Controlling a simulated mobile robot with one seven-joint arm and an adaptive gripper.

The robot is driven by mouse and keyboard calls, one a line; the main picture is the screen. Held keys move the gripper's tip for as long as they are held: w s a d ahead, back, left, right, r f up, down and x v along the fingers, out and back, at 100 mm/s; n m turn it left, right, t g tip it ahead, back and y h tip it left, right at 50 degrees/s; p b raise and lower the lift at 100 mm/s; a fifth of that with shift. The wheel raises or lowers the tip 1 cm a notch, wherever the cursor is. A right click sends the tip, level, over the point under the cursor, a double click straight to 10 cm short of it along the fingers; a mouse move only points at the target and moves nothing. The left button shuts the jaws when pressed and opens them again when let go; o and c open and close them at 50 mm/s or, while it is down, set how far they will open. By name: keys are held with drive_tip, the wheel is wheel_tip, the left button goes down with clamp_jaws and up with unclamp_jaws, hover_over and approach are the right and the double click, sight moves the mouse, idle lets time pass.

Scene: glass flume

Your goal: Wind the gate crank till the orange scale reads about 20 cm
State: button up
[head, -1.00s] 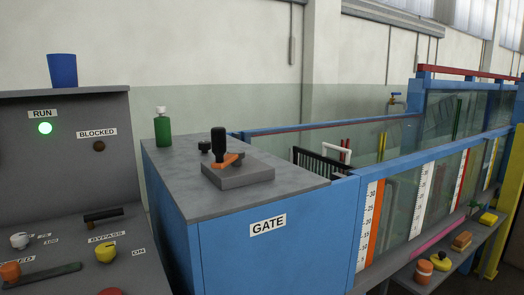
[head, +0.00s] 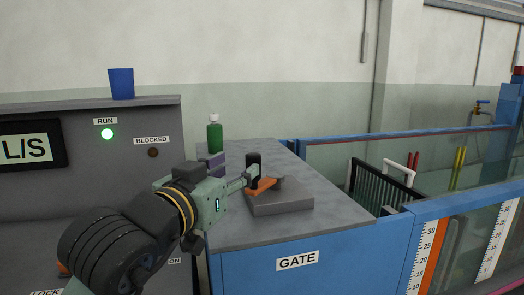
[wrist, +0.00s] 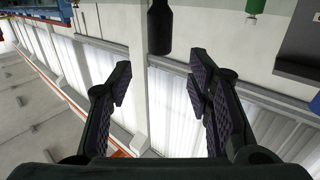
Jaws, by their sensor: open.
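The gate crank is an orange arm (head: 264,186) with a black upright handle (head: 254,160). It sits on a grey block (head: 282,203) on top of the blue GATE cabinet (head: 297,240). My gripper (head: 234,171) is open and just left of the handle in the head view. In the wrist view the black handle (wrist: 160,28) hangs ahead of the gap between my open fingers (wrist: 160,78), apart from both. The orange scale (head: 433,256) is on the flume's glass at the lower right, cut off by the frame; its reading is unclear.
A green bottle (head: 214,134) stands on the cabinet behind my gripper. A black rack (head: 382,186) is in the flume.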

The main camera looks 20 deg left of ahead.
sight(250, 158)
drive_tip(key=w, duration=0.3)
drive_tip(key=w+p, duration=0.1)
drive_tip(key=w, duration=0.1)
drive_tip(key=w+p, duration=0.1)
drive_tip(key=w, duration=0.2)
drive_tip(key=shift+w+d, duration=0.35)
drive_tip(key=shift+d, duration=0.05)
drive_tip(key=shift+c, duration=0.3)
clamp_jaws()
